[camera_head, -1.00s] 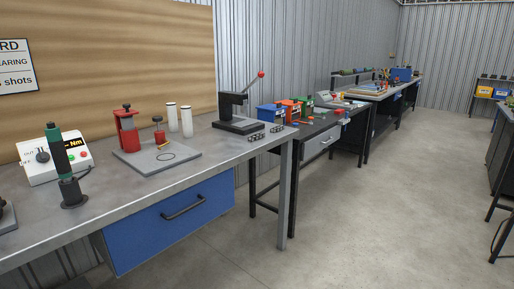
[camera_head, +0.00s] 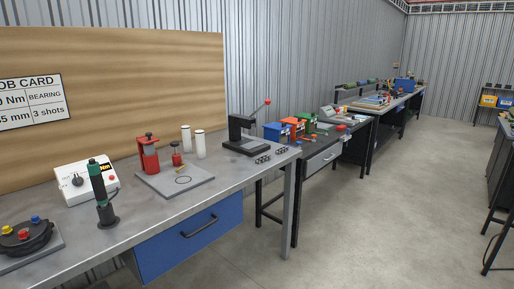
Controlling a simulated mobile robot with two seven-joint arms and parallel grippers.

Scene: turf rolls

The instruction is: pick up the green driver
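The green driver (camera_head: 98,184) stands on the grey workbench (camera_head: 228,182) at the left. It has a dark green body with black parts and sits upright, leaning slightly, in a small black round holder (camera_head: 108,221). Behind it is a white controller box (camera_head: 77,190) with a black knob and a lit display reading Nm. Neither of my grippers is in view.
Right of the driver, a grey plate (camera_head: 196,184) carries a red dispenser (camera_head: 148,155). A black lever press (camera_head: 240,134) stands farther along. At the lower left is a black round fixture (camera_head: 27,238) with coloured knobs. Open floor (camera_head: 390,200) lies to the right.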

